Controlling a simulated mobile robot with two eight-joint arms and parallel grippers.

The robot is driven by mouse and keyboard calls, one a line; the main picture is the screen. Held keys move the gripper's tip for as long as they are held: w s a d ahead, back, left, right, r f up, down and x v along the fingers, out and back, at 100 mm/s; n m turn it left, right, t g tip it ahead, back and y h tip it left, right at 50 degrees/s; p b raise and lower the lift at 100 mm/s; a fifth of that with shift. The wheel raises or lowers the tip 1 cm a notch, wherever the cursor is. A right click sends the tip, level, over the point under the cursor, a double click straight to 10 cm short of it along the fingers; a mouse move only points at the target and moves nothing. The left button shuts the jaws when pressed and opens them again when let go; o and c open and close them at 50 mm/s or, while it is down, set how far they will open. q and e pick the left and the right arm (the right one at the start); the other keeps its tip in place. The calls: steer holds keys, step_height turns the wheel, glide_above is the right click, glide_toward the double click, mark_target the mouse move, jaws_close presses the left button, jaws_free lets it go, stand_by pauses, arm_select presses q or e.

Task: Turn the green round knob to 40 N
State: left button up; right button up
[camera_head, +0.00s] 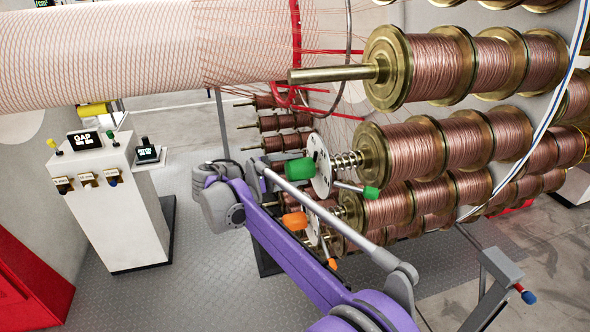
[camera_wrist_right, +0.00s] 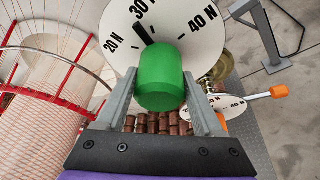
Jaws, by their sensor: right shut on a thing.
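The green round knob (camera_head: 299,169) sticks out from a white dial plate (camera_head: 321,166) in front of the upper spring-loaded spool. The knob also shows in the wrist view (camera_wrist_right: 162,78), before the dial (camera_wrist_right: 195,45) marked 20 N, 30 N and 40 N. A black pointer mark (camera_wrist_right: 140,33) lies between 20 N and 30 N, nearer 30 N. My right gripper (camera_head: 270,172) is shut on the knob, one finger on each side in the wrist view (camera_wrist_right: 161,88). My left gripper is not in view.
A green-tipped lever (camera_head: 370,192) is beside the dial. Below are an orange knob (camera_head: 295,221) and orange-tipped lever (camera_head: 332,263) at a second dial (camera_wrist_right: 212,107). Copper spools (camera_head: 440,62) crowd the right. A control console (camera_head: 125,215) stands left, with open floor between.

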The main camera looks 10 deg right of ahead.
steer(key=m+t+h, duration=0.1)
steer(key=m, duration=0.2)
steer(key=m+t+h, duration=0.1)
steer(key=m, duration=0.2)
steer(key=shift+f+p, duration=0.1)
steer(key=shift+p, duration=0.25)
steer(key=m+h, duration=0.1)
steer(key=m, duration=0.2)
steer(key=shift+m+t, duration=0.3)
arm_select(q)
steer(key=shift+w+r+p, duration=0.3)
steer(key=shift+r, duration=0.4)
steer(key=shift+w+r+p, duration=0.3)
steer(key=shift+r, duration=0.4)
arm_select(e)
steer(key=shift+m+h, duration=1)
steer(key=shift+m, duration=1)
steer(key=shift+g, duration=0.4)
steer(key=o, duration=1.4)
steer(key=shift+f, duration=0.1)
steer(key=shift+c, duration=0.2)
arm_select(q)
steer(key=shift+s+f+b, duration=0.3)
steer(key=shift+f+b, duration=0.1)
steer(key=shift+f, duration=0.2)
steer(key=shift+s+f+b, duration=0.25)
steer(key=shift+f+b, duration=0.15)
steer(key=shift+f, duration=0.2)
arm_select(e)
steer(key=v, duration=1.1)
